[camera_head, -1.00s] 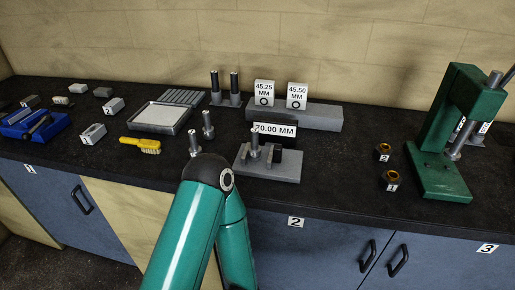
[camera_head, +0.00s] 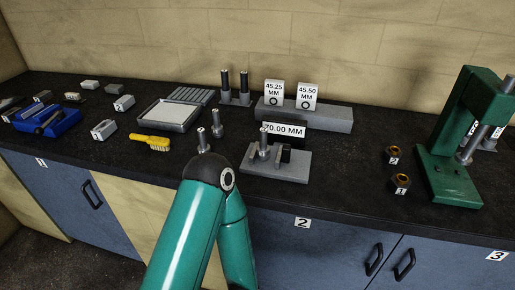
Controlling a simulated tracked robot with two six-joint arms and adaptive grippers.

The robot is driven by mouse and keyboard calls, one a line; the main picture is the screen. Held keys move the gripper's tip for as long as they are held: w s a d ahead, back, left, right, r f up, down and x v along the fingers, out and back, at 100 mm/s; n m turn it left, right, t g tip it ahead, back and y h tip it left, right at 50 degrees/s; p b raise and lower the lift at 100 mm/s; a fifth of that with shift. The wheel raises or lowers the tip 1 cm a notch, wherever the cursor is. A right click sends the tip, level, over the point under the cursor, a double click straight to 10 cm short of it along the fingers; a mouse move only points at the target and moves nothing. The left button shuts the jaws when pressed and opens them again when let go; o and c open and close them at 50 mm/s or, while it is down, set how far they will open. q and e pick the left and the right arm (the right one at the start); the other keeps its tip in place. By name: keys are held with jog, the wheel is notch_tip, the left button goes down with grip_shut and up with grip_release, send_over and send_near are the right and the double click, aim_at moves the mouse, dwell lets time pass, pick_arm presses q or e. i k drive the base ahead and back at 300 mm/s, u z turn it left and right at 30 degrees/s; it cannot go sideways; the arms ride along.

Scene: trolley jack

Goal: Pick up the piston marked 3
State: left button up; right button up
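No piston with a readable 3 shows. Two upright metal pin-like parts stand on the bench: one (camera_head: 217,126) and, nearer, one (camera_head: 203,141) whose lower end is hidden behind my arm. Another upright pin-like part (camera_head: 264,146) stands on a grey block fixture (camera_head: 290,168) in front of the "70.00 MM" sign (camera_head: 285,129). I cannot tell which of these parts, if any, is a piston. Small grey blocks lie at the left, one (camera_head: 124,103) with a mark that looks like 2 and another (camera_head: 104,130) with an unclear mark. Neither gripper is in view; only a green arm of mine shows.
A blue holder (camera_head: 45,124) stands at the left, with a yellow brush (camera_head: 151,142) and a grey tray (camera_head: 162,127) right of it. A green press (camera_head: 448,185) stands at the right, near two dark nuts marked 2 (camera_head: 393,156) and 1 (camera_head: 400,183). The bench's front right is clear.

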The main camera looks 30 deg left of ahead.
aim_at(263, 150)
jog(key=z, duration=0.3)
jog(key=i, duration=0.2)
jog(key=u, duration=2.7)
jog(key=i, duration=0.2)
jog(key=u, duration=1.2)
jog(key=k, duration=1.6)
jog(key=z, duration=0.8)
jog(key=i, duration=0.95)
jog(key=z, duration=0.1)
